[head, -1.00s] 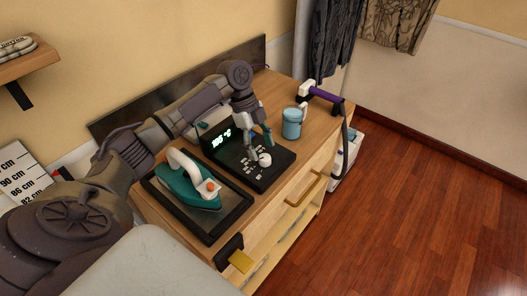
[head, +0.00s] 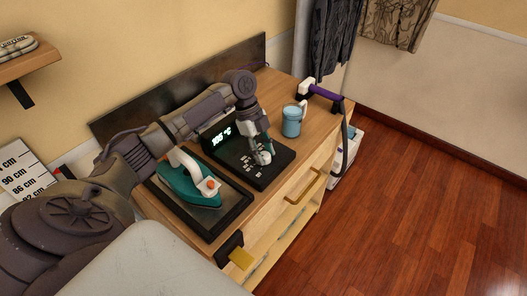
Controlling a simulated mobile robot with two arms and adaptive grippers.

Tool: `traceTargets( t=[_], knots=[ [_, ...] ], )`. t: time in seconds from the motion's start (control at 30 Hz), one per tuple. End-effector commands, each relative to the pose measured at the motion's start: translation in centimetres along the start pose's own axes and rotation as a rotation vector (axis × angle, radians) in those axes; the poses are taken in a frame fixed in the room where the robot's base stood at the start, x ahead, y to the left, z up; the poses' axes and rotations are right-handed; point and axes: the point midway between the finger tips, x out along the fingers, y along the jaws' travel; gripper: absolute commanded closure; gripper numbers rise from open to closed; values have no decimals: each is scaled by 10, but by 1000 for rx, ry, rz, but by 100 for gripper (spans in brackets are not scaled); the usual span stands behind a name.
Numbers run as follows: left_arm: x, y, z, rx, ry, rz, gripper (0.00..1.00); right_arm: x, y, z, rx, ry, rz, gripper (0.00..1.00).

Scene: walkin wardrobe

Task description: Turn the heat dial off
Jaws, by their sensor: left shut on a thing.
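The heat dial (head: 267,157) is a small white knob on the black control panel (head: 277,171). White marks lie on the panel beside the dial. A lit display (head: 221,135) at the back of the panel shows a temperature in °C. My left gripper (head: 264,154) reaches down from above and is shut on the dial, its fingers hiding part of it. My right gripper is not in view.
A teal iron (head: 190,186) sits on a dark tray (head: 213,223) left of the panel. A blue mug (head: 291,122) stands behind right. A purple-handled tool (head: 323,91) lies at the far end. The floor (head: 400,200) at right is clear.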

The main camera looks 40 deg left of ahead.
Motion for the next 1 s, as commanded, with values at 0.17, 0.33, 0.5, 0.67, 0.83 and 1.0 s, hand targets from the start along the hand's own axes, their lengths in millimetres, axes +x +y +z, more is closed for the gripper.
traceTargets(
  t=[0.17, 0.33, 0.5, 0.67, 0.83, 1.0],
  knots=[
    [-2, 0, 0, -22, 0, -8, 97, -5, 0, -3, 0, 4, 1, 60],
    [-4, 1, -1, -87, -1, -35, 97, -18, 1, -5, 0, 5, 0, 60],
    [-5, 2, -2, -201, -1, -80, 97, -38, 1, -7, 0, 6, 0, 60],
    [-6, 3, -3, -328, 0, -134, 97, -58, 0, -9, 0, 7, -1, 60],
    [-5, 4, -3, -461, 0, -188, 97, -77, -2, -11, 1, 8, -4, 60],
    [-4, 4, -3, -575, 1, -236, 97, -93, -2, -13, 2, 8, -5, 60]
  ],
)
